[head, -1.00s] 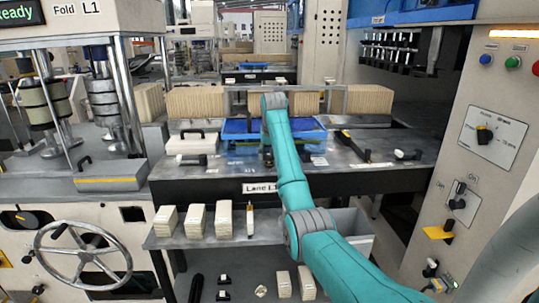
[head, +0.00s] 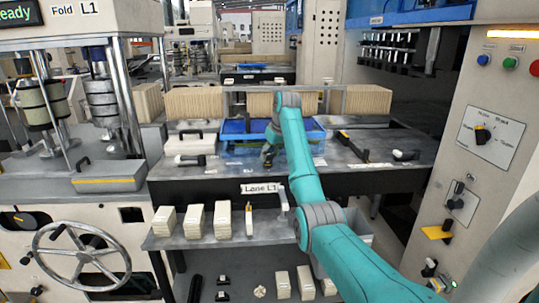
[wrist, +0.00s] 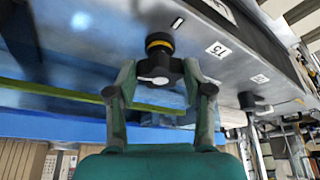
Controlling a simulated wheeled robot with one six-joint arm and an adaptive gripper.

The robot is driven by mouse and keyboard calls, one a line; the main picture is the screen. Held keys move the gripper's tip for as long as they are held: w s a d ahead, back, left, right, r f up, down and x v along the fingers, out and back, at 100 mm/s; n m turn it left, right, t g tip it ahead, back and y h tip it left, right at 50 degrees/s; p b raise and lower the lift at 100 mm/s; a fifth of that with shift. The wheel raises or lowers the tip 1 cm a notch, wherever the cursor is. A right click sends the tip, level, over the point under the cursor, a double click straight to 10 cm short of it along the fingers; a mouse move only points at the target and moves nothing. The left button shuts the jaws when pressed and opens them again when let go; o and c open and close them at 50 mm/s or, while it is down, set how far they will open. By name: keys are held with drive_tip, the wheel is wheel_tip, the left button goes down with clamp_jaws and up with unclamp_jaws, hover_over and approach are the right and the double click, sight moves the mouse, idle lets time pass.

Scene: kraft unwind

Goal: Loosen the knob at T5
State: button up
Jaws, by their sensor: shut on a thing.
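A dark round knob with a yellow ring (wrist: 158,62) sits on the grey metal table surface in the wrist view. My gripper (wrist: 160,80) has one finger on each side of the knob and is shut on it. A small white label that seems to read T5 (wrist: 216,50) lies beside the knob. In the head view my gripper (head: 268,156) is low at the front of the blue tray (head: 230,150), and the knob itself is too small to make out there.
A second handle (wrist: 248,100) stands to the right in the wrist view. In the head view, black-and-yellow handle (head: 353,146) and dark handle (head: 405,155) lie on the right of the table. White paper stacks (head: 222,218) stand on the shelf below. A control panel (head: 487,135) stands at right.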

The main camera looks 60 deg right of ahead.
drive_tip(key=shift+f+n, duration=0.15)
drive_tip(key=shift+n, duration=0.45)
drive_tip(key=shift+y, duration=0.3)
drive_tip(key=o, duration=1.2)
drive_tip(key=shift+f, duration=0.1)
drive_tip(key=shift+c, duration=0.2)
drive_tip(key=shift+d+r, duration=0.1)
drive_tip(key=shift+r, duration=0.1)
drive_tip(key=v, duration=0.7)
drive_tip(key=shift+s+r, duration=0.1)
drive_tip(key=shift+s, duration=0.05)
